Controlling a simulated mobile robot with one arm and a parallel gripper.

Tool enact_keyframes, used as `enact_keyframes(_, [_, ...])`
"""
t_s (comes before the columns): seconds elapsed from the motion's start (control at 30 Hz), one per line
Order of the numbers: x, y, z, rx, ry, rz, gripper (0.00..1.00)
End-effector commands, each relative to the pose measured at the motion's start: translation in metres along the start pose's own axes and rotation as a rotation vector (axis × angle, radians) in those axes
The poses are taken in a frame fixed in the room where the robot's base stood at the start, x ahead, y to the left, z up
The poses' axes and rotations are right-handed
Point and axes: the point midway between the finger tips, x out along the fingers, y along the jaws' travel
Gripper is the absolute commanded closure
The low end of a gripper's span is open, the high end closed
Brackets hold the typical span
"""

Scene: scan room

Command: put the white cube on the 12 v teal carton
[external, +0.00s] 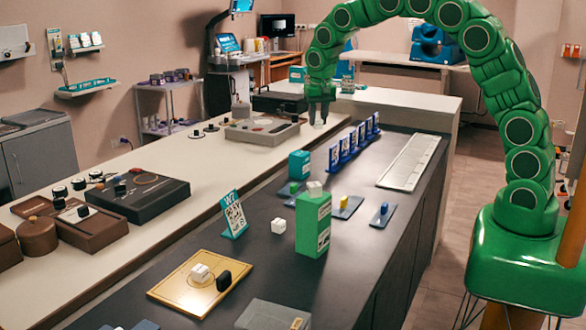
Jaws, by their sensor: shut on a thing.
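My gripper (318,116) hangs fingers down over the far part of the counter, right of the grey device. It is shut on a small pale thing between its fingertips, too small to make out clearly. A small teal carton (300,165) stands on the dark counter, nearer the camera than my gripper. A taller green carton (313,226) stands in front of it, with a small white block on its top. No 12 V label is legible.
The yellow tray (172,289) also holds a black piece. A teal-and-white sign (235,215) stands near the tall carton. A row of blue card stands (350,146) and a long white strip (411,163) lie to the right. Dark mats with small coloured pieces surround the cartons.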

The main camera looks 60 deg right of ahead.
Motion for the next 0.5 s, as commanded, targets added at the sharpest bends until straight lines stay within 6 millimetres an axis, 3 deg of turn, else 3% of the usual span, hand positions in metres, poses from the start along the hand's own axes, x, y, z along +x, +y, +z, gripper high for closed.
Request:
enact_keyframes(0.2, [0.013, -0.014, -0.018, -0.001, 0.002, -0.001, 0.98])
enact_keyframes(0.5, [0.046, -0.028, -0.034, -0.001, 0.001, 0.000, 0.98])
